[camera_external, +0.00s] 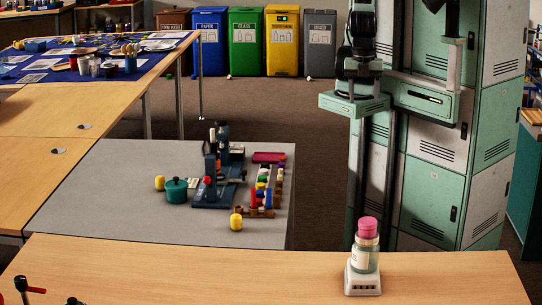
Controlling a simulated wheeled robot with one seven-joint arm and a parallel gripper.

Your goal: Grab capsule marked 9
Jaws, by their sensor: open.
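Several small coloured capsules stand in a wooden rack (262,211) on the grey table. One yellow capsule (236,222) stands alone in front of the rack, and another yellow one (159,183) stands at the left beside a teal pot. No number is readable on any of them, so I cannot tell which is marked 9. My gripper (357,82) appears dark and small at the upper right, at the end of my black arm. It is open and empty, well to the right of the capsules and higher than them; its fingers are hard to make out.
The teal pot (176,190) and a dark blue apparatus (214,190) stand close to the rack. A jar with a pink top (367,228) sits on a white base on the front wooden table (230,268). The grey table's left part is clear.

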